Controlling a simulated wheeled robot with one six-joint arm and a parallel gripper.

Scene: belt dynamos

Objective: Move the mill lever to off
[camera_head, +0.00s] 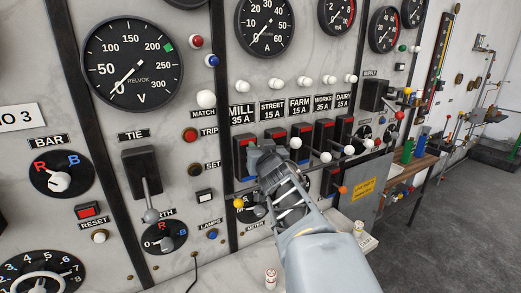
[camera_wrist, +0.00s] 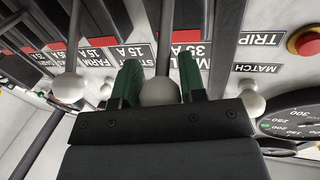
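The mill switch (camera_head: 240,147) is a dark box with red at its top, under the label "MILL 35 A" (camera_head: 242,113). My gripper (camera_head: 262,158) is in front of it and hides its lever in the head view. In the wrist view, the mill lever's pale ball knob (camera_wrist: 160,92) sits between the two green finger pads of my gripper (camera_wrist: 159,82), with no clear gap on either side. The lever's dark rod (camera_wrist: 165,40) runs back from the knob towards the panel. The mill label shows upside down in the wrist view (camera_wrist: 189,45).
The street lever's white knob (camera_head: 295,142) is close to the right of my gripper, with the farm knob (camera_head: 325,157) beyond. The tie lever (camera_head: 150,195) hangs down at the left. A yellow knob (camera_head: 239,203) is just below my gripper. Open floor (camera_head: 440,220) lies at the right.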

